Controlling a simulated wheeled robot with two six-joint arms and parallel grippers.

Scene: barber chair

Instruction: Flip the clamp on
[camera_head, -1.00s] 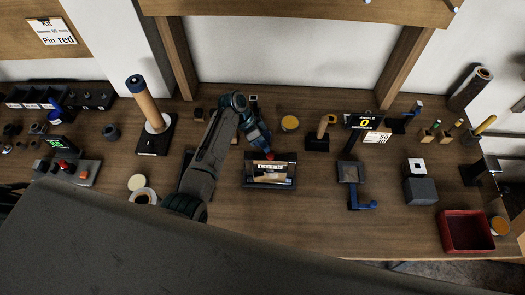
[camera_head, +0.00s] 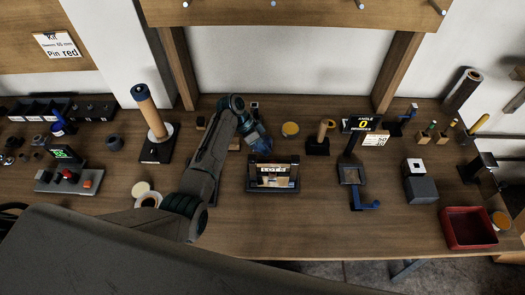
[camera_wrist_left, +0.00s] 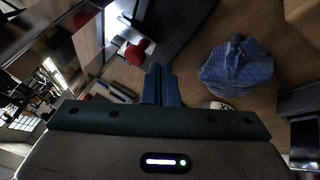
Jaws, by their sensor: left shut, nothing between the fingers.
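My left gripper (camera_head: 262,147) is shut and empty, just behind the dark framed LOT stand (camera_head: 273,189), near its top edge. In the left wrist view its blue fingers (camera_wrist_left: 161,86) are together, with a red knob (camera_wrist_left: 136,51) just beyond them to the left. I cannot tell whether this knob belongs to the clamp. A blue lever (camera_head: 366,205) sits on a dark fixture below the angle display (camera_head: 361,124). I cannot name the clamp for certain. My right gripper is out of view.
A crumpled blue cloth (camera_wrist_left: 237,67) shows in the left wrist view. A post with a wooden roll (camera_head: 151,114) stands left of my arm. A red bin (camera_head: 468,229) is at the right. The bench front between the LOT stand and bin is mostly clear.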

